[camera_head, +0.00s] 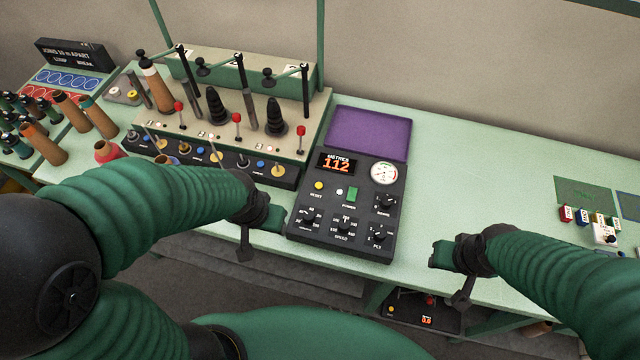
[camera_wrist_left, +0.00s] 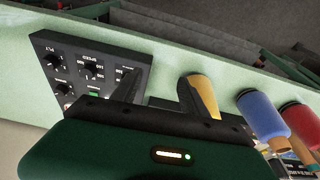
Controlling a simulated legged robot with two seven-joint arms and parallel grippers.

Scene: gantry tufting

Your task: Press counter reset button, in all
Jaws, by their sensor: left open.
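The dark counter box (camera_head: 345,215) lies on the pale green table, with an orange display (camera_head: 337,163) reading 112. Its yellow reset button (camera_head: 319,186) is on the left of the panel, beside a green power switch (camera_head: 352,193). My left gripper (camera_head: 277,217) is just left of the box, apart from the button. In the left wrist view its jaws (camera_wrist_left: 160,92) are open and empty, with the box (camera_wrist_left: 100,50) at upper left; I cannot make out the reset button there. My right gripper (camera_head: 442,254) is at the table's front edge, right of the box; its jaw opening is unclear.
A beige rack (camera_head: 230,90) with levers and black cones stands left of the box. A purple pad (camera_head: 368,133) lies behind it. Several small coloured blocks (camera_head: 566,214) are at the far right. The table between box and blocks is clear. Several cones crowd the far left.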

